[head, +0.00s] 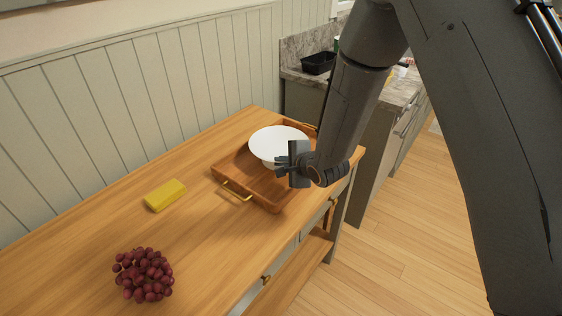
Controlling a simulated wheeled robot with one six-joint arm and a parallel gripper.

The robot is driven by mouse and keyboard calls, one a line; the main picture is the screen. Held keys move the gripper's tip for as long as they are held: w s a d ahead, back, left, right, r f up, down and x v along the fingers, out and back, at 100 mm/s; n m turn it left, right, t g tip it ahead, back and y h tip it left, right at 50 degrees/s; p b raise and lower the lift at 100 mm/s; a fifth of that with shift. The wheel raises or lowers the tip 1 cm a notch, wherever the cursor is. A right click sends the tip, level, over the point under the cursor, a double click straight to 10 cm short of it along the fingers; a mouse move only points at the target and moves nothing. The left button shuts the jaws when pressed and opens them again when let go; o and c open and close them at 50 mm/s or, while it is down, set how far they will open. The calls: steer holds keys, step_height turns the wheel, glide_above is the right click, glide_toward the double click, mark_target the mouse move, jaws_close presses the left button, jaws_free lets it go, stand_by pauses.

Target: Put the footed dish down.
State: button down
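The white footed dish (272,142) appears upright, over or in the wooden tray (228,172) at the back of the table. Its foot is hidden, and I cannot tell whether it touches the tray floor. My gripper (281,163) is at the near right side of the dish, its fingers overlapping the dish's lower edge in the picture. I cannot make out whether the fingers are closed on the dish or apart from it.
The tray has brass handles and stands on a wooden table (85,222). A yellow sponge (165,195) lies left of the tray, and red grapes (143,275) lie at the front. Bare tabletop lies between them. A black container (319,63) stands on the counter behind.

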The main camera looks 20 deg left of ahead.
steer(key=c, duration=2)
jaws_free()
steer(key=shift+f, duration=0.1)
steer(key=b+v, duration=0.2)
steer(key=v, duration=1)
steer(key=shift+d, duration=0.15)
